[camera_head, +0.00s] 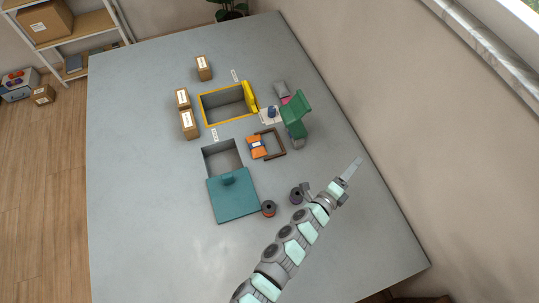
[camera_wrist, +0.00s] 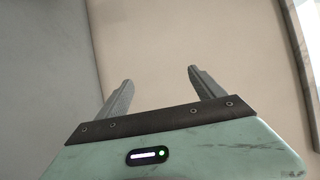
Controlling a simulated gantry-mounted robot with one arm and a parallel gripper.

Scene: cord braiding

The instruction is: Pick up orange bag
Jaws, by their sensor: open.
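In the head view an orange bag (camera_head: 256,153) with a dark blue middle lies near the centre of the grey table (camera_head: 140,220). It sits at a brown open frame (camera_head: 279,143); whether it rests in or over the frame is too small to tell. My gripper (camera_head: 355,168) is at the right side of the table, to the right of the bag and well apart from it. In the wrist view my gripper (camera_wrist: 156,90) has its two fingers spread, with nothing between them. The bag is not in the wrist view, which shows mostly bare wall.
A teal-lidded box (camera_head: 233,196) and a yellow-rimmed box (camera_head: 227,104) stand left of the bag. A green object (camera_head: 295,112) stands upright to its upper right. Two small spools (camera_head: 268,208) are near my arm. Cardboard boxes (camera_head: 188,124) stand further left. The table's left is clear.

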